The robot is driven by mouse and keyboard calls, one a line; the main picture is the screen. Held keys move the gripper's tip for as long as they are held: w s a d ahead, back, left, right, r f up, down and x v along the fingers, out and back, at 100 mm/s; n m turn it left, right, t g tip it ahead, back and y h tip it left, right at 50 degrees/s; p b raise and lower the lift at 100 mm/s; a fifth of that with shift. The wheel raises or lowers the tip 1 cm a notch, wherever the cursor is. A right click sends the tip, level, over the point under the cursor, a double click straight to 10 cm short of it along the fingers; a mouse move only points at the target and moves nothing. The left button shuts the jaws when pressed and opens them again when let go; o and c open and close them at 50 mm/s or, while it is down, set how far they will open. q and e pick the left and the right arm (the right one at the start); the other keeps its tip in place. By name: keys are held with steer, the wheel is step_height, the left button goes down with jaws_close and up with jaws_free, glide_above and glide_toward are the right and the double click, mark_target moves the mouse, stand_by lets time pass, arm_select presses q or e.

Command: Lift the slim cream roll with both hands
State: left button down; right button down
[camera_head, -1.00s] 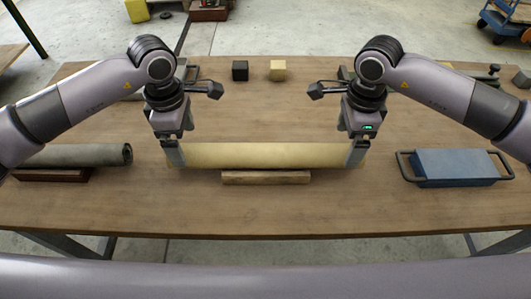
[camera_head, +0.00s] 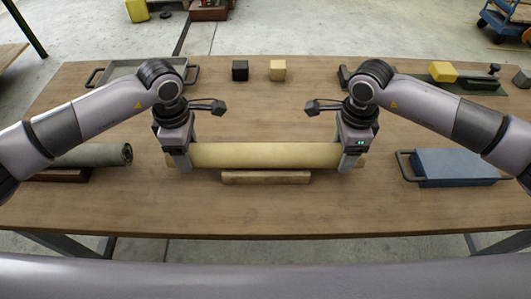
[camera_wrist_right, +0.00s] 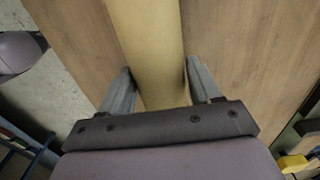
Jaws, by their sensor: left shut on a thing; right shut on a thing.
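The slim cream roll (camera_head: 265,155) lies sideways across the middle of the table, level in the picture. My left gripper (camera_head: 182,161) is shut on the roll near its left end. My right gripper (camera_head: 350,161) is shut on it near its right end. In the right wrist view the roll (camera_wrist_right: 148,40) runs between the two fingers of the right gripper (camera_wrist_right: 160,82). A short wooden block (camera_head: 266,177) shows just below the roll's middle; I cannot tell whether the roll touches it.
A grey-green roll (camera_head: 95,155) on a dark red support (camera_head: 60,175) lies at the left. A blue case with handles (camera_head: 458,167) is at the right. A black cube (camera_head: 240,70) and a cream cube (camera_head: 278,70) stand behind. The table (camera_head: 265,210) is clear in front.

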arm_select(q)
steer(key=shift+r, duration=0.25)
arm_select(e)
steer(key=shift+r, duration=0.25)
